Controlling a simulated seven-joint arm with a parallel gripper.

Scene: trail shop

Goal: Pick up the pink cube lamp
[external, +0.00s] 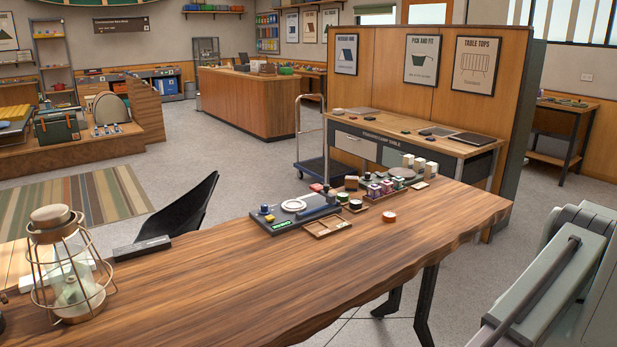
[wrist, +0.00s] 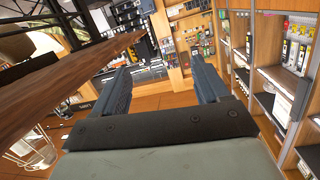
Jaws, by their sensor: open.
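No pink cube shows in the wrist view. In the external view my arm is at the right edge, off the table's side, and the fingers are not visible.
A caged lantern (external: 66,265) stands at the left. The table's front middle is bare. The wooden edge (wrist: 85,75) is beside my fingers.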

